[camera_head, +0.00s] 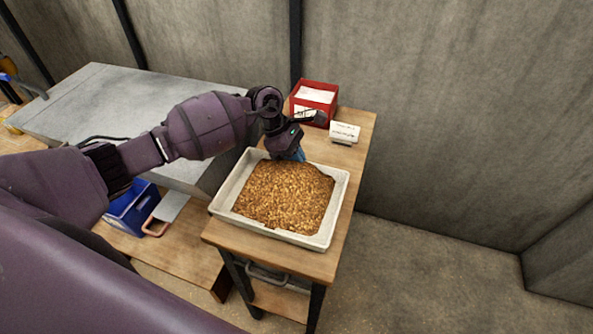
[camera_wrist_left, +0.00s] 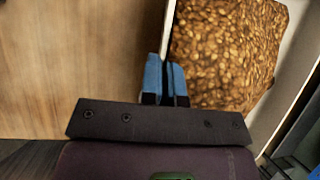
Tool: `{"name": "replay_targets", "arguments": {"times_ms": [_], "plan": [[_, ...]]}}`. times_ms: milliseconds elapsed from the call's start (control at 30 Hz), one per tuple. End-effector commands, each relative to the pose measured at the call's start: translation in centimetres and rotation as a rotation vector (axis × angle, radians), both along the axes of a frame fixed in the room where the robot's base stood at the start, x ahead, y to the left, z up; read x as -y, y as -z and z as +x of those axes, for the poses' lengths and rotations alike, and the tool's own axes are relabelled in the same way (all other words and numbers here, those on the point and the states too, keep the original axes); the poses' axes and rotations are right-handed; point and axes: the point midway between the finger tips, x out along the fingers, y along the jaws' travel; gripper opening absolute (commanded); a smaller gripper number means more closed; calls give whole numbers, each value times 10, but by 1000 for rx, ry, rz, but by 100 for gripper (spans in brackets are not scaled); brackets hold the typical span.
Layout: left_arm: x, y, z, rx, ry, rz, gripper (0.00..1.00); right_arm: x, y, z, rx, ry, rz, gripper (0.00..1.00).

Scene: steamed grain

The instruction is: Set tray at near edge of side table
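The white rectangular tray (camera_head: 335,205) holds a heap of brown steamed grain (camera_head: 285,195). It rests on the wooden side table (camera_head: 305,263), with a strip of bare wood between it and the table's near edge. My left gripper (camera_head: 298,155) is at the tray's far wall. In the left wrist view the blue fingertips (camera_wrist_left: 166,78) sit on either side of the thin pale tray wall (camera_wrist_left: 168,28), pinching it, with grain to the right and bare wood to the left. The gripper hides part of the far rim. My right gripper is not in view.
A red box (camera_head: 316,98) with white contents and a small white card (camera_head: 344,132) stand at the table's back. A grey metal unit (camera_head: 110,105) adjoins on the left. A blue bin (camera_head: 133,208) sits lower left. Open floor (camera_head: 430,270) lies to the right.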

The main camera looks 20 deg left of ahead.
Motion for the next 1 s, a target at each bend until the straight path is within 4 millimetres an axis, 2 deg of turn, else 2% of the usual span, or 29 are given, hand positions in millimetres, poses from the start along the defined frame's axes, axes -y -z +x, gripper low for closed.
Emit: {"name": "replay_targets", "arguments": {"times_ms": [167,500,967,1000], "plan": [[0,6,1,0,-2,-2,0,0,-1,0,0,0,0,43],[1,42,0,1,-2,-3,0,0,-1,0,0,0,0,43],[0,47,1,2,-1,-1,0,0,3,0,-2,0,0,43],[0,47,0,1,0,1,9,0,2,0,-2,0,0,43]]}}
